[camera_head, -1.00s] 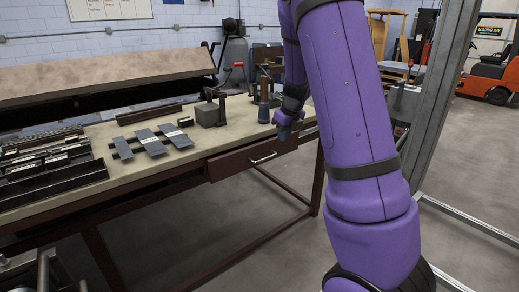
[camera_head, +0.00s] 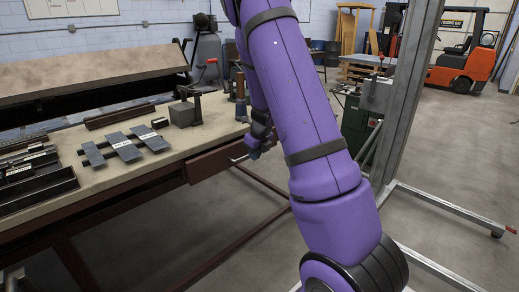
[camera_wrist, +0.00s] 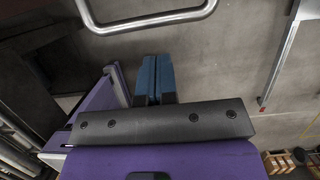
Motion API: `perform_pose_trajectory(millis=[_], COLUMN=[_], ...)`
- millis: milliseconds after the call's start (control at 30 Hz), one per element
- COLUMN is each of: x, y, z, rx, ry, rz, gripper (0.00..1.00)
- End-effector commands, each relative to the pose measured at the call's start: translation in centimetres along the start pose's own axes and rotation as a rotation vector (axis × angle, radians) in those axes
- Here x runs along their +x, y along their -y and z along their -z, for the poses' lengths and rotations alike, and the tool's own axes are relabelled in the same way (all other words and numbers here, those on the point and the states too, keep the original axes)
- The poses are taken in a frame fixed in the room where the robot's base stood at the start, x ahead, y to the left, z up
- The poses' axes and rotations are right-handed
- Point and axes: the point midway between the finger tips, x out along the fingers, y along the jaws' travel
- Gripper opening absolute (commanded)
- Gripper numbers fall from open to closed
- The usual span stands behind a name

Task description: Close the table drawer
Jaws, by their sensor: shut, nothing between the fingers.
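The table drawer (camera_head: 212,164) has a dark red-brown front under the right part of the worktable (camera_head: 60,209). Its front seems to stand a little out from the table frame, though how far is hard to tell. Its metal handle (camera_head: 238,159) shows just left of my gripper (camera_head: 254,153). In the wrist view a U-shaped metal bar, apparently this handle (camera_wrist: 150,24), crosses the top. The blue fingertips of my gripper (camera_wrist: 155,76) are together and empty, pictured below the bar with a gap between. My arm hides the right end of the drawer.
Flat metal pieces (camera_head: 124,147), a black tray (camera_head: 35,180) and a small vise (camera_head: 184,113) lie on the tabletop. A grey metal post (camera_head: 402,95) with floor rails stands right of my arm. An orange forklift (camera_head: 468,66) is far back. Floor before the table is open.

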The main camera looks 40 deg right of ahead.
Motion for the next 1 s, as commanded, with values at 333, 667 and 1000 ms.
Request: perform_pose_trajectory(millis=[333, 667, 1000], x=[1.1, 1.1, 2.2], y=[0.0, 0.0, 0.0], z=[-1.9, -2.1, -5.5], rx=[0.0, -0.001, -0.001], ry=[-0.001, -0.001, -0.003], rz=[0.0, 0.0, -0.001], gripper=[0.0, 0.0, 0.0])
